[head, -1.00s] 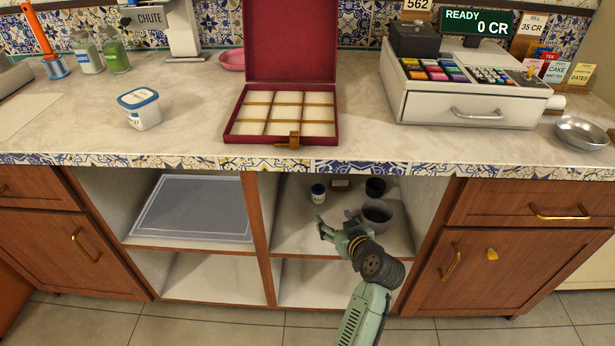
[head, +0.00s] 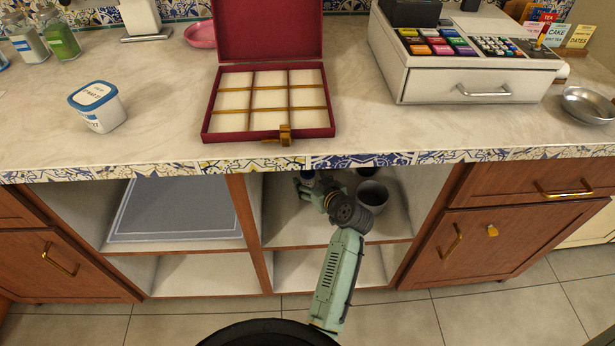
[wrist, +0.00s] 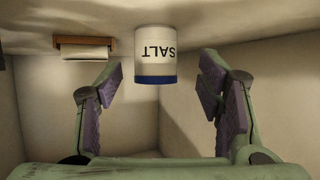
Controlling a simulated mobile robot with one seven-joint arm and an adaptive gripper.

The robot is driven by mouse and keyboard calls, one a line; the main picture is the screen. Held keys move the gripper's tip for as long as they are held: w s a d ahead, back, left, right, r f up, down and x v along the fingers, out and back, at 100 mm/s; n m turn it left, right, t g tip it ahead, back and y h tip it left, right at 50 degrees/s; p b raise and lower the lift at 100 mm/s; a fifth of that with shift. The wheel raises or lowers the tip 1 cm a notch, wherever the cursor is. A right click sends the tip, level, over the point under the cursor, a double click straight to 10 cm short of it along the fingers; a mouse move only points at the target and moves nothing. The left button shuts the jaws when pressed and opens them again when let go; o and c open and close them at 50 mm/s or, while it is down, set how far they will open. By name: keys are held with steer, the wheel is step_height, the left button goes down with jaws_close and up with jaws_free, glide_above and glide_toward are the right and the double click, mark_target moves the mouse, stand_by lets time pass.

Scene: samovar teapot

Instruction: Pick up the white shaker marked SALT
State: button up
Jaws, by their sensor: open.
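The white SALT shaker (wrist: 155,55) with a blue band shows clearly in the wrist view, where its lettering is upside down. It stands upright on the upper shelf of the right open compartment. My gripper (wrist: 160,80) is open, with one finger on each side of the line to the shaker; the shaker appears just beyond the fingertips, with nothing held.
A small brown and white object (wrist: 85,48) lies to the shaker's left in the wrist view. The counter edge (head: 350,161) overhangs the compartment.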

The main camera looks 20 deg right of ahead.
mark_target(311, 179)
steer(key=x, duration=0.4)
steer(key=shift+w+d+f+p, duration=0.15)
steer(key=shift+d+p, duration=0.05)
steer(key=shift+p, duration=0.15)
steer(key=c, duration=1.3)
